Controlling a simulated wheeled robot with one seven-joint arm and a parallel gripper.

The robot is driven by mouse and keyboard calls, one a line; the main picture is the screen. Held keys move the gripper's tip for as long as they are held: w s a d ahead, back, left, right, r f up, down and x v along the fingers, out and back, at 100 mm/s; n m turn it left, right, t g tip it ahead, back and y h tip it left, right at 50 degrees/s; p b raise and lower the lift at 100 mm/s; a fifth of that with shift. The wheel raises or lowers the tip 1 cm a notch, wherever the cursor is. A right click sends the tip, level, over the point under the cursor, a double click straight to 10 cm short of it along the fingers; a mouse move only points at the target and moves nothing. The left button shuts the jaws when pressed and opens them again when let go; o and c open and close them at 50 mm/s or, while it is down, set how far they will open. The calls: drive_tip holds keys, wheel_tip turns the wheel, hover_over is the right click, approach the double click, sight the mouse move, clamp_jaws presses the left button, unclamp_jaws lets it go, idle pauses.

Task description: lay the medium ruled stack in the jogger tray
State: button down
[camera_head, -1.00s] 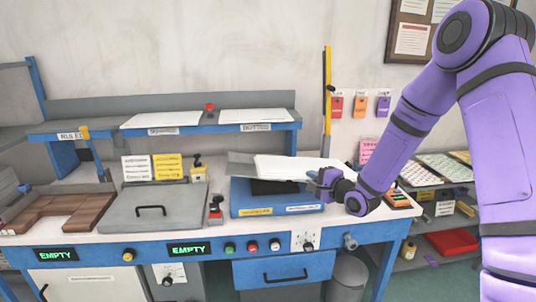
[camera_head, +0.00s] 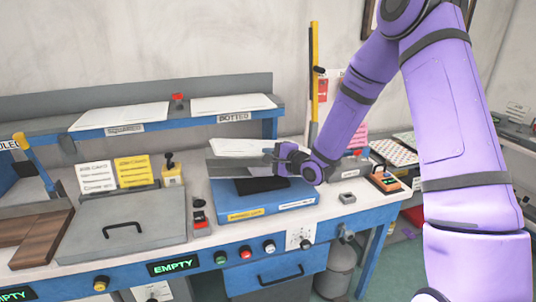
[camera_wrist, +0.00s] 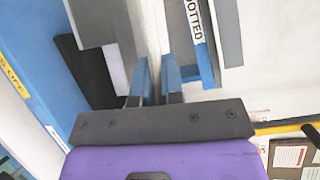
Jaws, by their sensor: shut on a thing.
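My gripper (camera_head: 283,158) is shut on a white paper stack (camera_head: 235,146), above the blue jogger (camera_head: 240,206). In the wrist view, the pale edge of the stack (camera_wrist: 152,25) lies between my blue fingertips (camera_wrist: 157,80). A grey panel (camera_head: 232,168), seemingly part of the jogger tray, stands over the jogger and hides the lower part of the stack in the head view. A dark plate (camera_head: 262,187) lies under it. I cannot tell whether the stack touches the tray. The ruling on the stack is not readable.
A shelf behind bears two paper stacks (camera_head: 120,117) (camera_head: 233,104), with the "DOTTED" label (camera_wrist: 195,20) close in the wrist view. A yellow upright post (camera_head: 314,80) stands just behind my gripper. A grey lidded box (camera_head: 122,228) is at left; a small grey block (camera_head: 347,198) is at right.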

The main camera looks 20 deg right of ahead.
wheel_tip(320, 180, down, 7)
drive_tip(key=s+a, duration=0.1)
drive_tip(key=shift+s, duration=0.4)
idle(0.3)
drive_tip(key=c, duration=1.2)
unclamp_jaws()
drive_tip(key=shift+o, duration=0.2)
